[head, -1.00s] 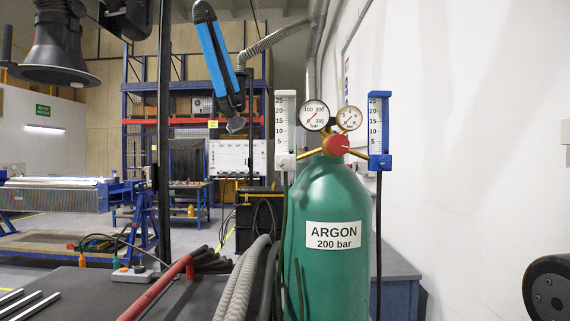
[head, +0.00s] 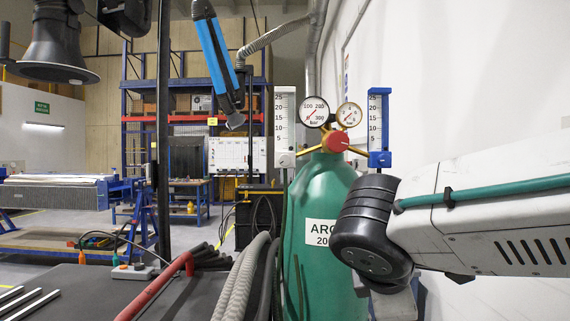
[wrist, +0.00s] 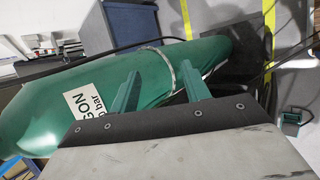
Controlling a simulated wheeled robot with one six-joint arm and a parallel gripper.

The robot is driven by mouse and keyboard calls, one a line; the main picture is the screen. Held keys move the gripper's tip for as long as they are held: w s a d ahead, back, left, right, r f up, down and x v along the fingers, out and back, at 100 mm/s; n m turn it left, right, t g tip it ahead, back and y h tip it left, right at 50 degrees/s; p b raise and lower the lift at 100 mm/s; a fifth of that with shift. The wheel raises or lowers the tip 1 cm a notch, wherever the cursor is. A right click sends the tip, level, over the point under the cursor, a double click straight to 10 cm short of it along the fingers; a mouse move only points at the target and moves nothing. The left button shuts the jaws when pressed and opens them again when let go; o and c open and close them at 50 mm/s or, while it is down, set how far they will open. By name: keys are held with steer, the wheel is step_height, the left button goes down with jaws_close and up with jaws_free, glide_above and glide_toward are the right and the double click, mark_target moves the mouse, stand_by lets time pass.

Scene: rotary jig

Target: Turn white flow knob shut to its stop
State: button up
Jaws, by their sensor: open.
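The white flow knob (head: 285,160) sits at the foot of the white flowmeter (head: 285,118), left of the gauges on the argon cylinder's regulator. In the head view nothing covers it. Its turned position is too small to tell. My gripper (wrist: 160,70) shows in the wrist view with its two green fingers apart and nothing between them. Past the fingers is the green argon cylinder (wrist: 120,80), seen sideways with its label. The knob is not in the wrist view. In the head view my arm is low and right of the knob, partly covering the cylinder.
A blue flowmeter (head: 379,120) with its blue knob stands right of the gauges. A red knob (head: 336,141) sits between the flowmeters, below two round gauges (head: 314,111). Grey hoses (head: 240,280) run left of the cylinder. A white wall (head: 480,90) stands at right.

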steer(key=w+a+r+n+t+y, duration=0.1)
steer(key=w+a+r+n+t, duration=0.55)
steer(key=a+r+n, duration=0.3)
steer(key=n+t+y, duration=0.3)
steer(key=n+t, duration=0.1)
steer(key=n, duration=0.8)
glide_toward(284, 160)
steer(key=w, duration=0.9)
steer(key=shift+d+f, duration=0.15)
steer(key=shift+d, duration=0.1)
steer(key=shift+c, duration=0.4)
steer(key=c, duration=0.9)
steer(key=shift+a, duration=0.15)
